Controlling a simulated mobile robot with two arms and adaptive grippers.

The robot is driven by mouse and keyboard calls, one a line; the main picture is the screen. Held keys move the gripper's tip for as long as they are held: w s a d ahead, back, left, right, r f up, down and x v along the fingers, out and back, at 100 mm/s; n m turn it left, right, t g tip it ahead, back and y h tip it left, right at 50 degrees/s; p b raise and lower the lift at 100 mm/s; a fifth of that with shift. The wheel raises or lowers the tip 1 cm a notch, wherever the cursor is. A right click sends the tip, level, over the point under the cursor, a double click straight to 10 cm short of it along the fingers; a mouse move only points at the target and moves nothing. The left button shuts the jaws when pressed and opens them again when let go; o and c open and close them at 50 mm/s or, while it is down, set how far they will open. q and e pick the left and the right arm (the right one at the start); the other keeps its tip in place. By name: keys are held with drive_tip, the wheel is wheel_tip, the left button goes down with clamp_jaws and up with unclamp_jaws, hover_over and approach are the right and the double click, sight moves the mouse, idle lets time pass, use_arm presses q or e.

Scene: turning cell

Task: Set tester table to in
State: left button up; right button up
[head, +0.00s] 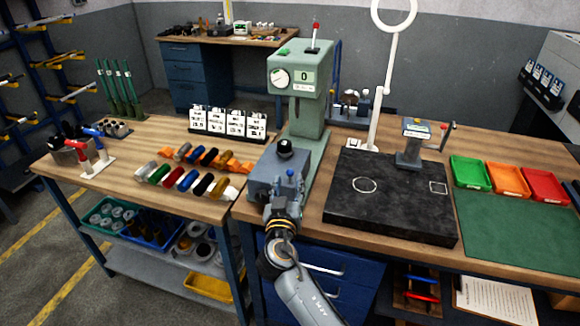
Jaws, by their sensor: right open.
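The tester (302,75) is a pale green upright machine with a round dial, a display reading 0 and a red-tipped lever on top. Below its head, at the front of its base, is a grey-blue block (264,183) with a black knob (285,148) on top; it looks like the tester table, though its slide position is hard to judge. My right gripper (289,190) is at the front right side of this block, open, and hides part of it. Whether it touches the block is unclear. My left gripper is out of view.
A black stone plate (390,222) with a small stand (411,145) lies to the right. Green, orange and red trays (471,173) and a green mat (520,230) are beyond it. Rows of coloured handles (190,180) and white cards (228,122) stand left of the tester.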

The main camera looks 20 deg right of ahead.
sight(290, 176)
drive_tip(key=p+x, duration=0.1)
drive_tip(key=x, duration=0.4)
clamp_jaws()
drive_tip(key=shift+w+f, duration=0.1)
drive_tip(key=shift+w, duration=0.05)
